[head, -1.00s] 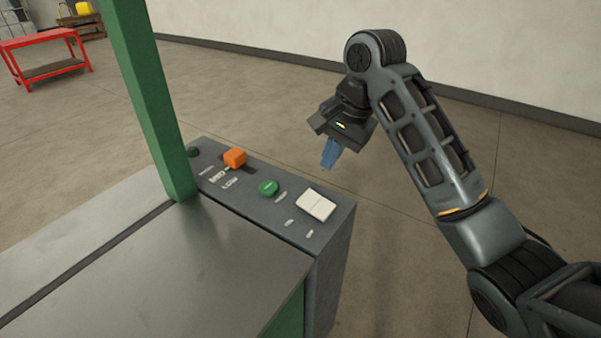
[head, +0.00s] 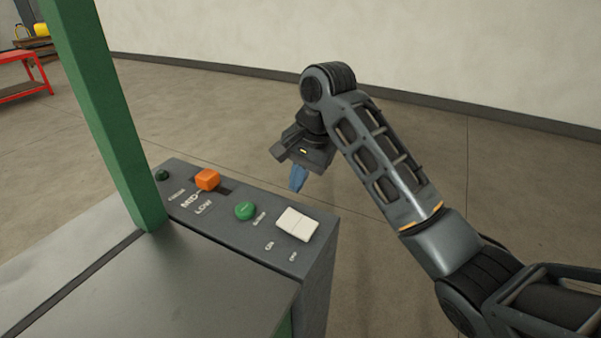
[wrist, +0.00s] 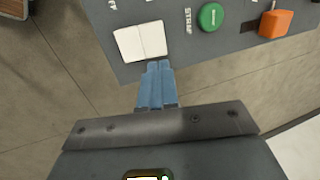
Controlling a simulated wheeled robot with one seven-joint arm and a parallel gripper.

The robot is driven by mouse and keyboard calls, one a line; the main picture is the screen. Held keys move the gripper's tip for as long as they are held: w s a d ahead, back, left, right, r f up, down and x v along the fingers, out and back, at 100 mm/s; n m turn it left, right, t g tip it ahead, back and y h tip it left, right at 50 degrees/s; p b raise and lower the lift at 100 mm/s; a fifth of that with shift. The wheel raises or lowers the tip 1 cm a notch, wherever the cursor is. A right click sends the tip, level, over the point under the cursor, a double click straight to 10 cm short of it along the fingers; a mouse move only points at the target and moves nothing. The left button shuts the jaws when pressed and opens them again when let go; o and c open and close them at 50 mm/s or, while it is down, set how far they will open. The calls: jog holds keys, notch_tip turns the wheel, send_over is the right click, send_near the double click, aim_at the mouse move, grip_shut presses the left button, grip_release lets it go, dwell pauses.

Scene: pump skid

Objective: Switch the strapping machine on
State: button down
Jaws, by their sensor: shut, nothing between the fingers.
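The strapping machine has a grey control panel (head: 232,228) along its far edge. A white rocker switch (head: 297,224) sits at the panel's right end, with small white lettering below it that looks like ON and OFF. In the wrist view the white rocker (wrist: 141,41) is just ahead of the fingertips. My gripper (head: 297,188) is above and beyond the panel, apart from the switch. Its blue fingers are together and empty, and point downward. In the wrist view my gripper (wrist: 158,66) overlaps the panel's edge near the rocker. Which half of the rocker is pressed I cannot tell.
A green round button (head: 245,211) marked STRAP and an orange slider knob (head: 207,179) lie left of the switch. A dark knob (head: 162,175) is at the far left. A green post (head: 105,120) rises from the machine. Floor beyond the panel is clear.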

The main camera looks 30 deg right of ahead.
aim_at(287, 215)
jog(key=x, duration=0.9)
jog(key=shift+p, duration=0.3)
